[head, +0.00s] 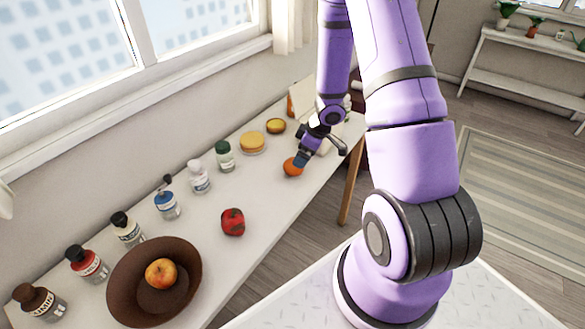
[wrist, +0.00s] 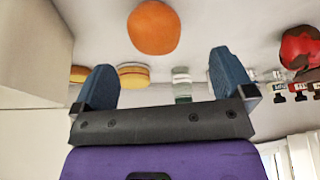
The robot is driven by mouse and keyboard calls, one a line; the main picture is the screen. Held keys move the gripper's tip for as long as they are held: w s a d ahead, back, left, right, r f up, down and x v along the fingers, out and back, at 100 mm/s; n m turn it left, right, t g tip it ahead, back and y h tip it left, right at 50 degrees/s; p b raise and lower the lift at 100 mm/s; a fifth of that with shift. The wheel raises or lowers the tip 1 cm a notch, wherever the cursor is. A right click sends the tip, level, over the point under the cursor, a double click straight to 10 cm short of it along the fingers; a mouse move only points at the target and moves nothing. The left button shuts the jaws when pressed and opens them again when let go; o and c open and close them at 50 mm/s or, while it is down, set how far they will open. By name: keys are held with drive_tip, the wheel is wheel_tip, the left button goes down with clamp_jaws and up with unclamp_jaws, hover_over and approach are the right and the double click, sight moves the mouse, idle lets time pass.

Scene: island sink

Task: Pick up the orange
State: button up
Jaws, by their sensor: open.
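The orange (head: 292,167) is a round orange fruit on the white tabletop, toward the far end of the table. My gripper (head: 303,158) is right by it in the head view, and its fingers partly overlap the fruit there. In the wrist view the orange (wrist: 154,27) lies beyond the fingertips, roughly centred between them. My gripper (wrist: 163,70) is open, with its two dark blue fingers apart and nothing between them. I cannot tell the exact gap between the fingertips and the orange.
A red apple-like fruit (head: 232,222) lies nearer on the table. A brown bowl (head: 186,296) holds another fruit (head: 161,272). Several bottles line the window side, and two yellow round items (head: 252,142) stand farther along. A pale box-like block (wrist: 32,45) is at left in the wrist view.

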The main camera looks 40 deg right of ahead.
drive_tip(key=shift+d+x, duration=0.15)
drive_tip(key=shift+x, duration=1.9)
drive_tip(key=shift+d+x, duration=0.15)
drive_tip(key=shift+x, duration=1.9)
drive_tip(key=shift+w, duration=0.2)
drive_tip(key=c, duration=1.1)
drive_tip(key=shift+r, duration=0.2)
